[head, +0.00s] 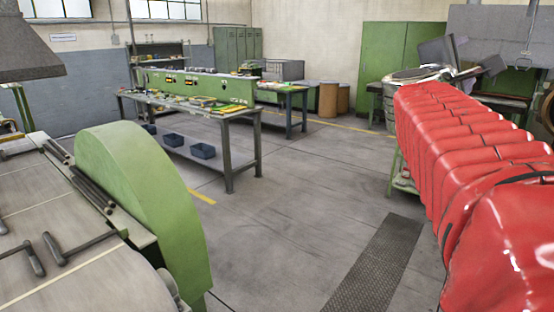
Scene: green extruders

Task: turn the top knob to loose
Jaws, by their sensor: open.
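No knob can be made out in the head view, so I cannot tell which way the top knob is turned. My arm runs up the right side in a red ribbed cover. My gripper (464,60) is beyond it at the upper right, with its grey jaws spread apart and nothing seen between them. It appears in front of the green cabinets and a grey panel; how far it is from them I cannot tell. A green machine with a rounded guard (145,190) stands at the left front. Dark handles (75,247) lie on its grey top.
A workbench (235,118) with a long green panel (195,86) and small parts stands at the middle left. Blue bins (202,151) sit on its lower shelf. Brown drums (328,99) and green cabinets (400,50) are at the back. The central floor (300,190) is clear.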

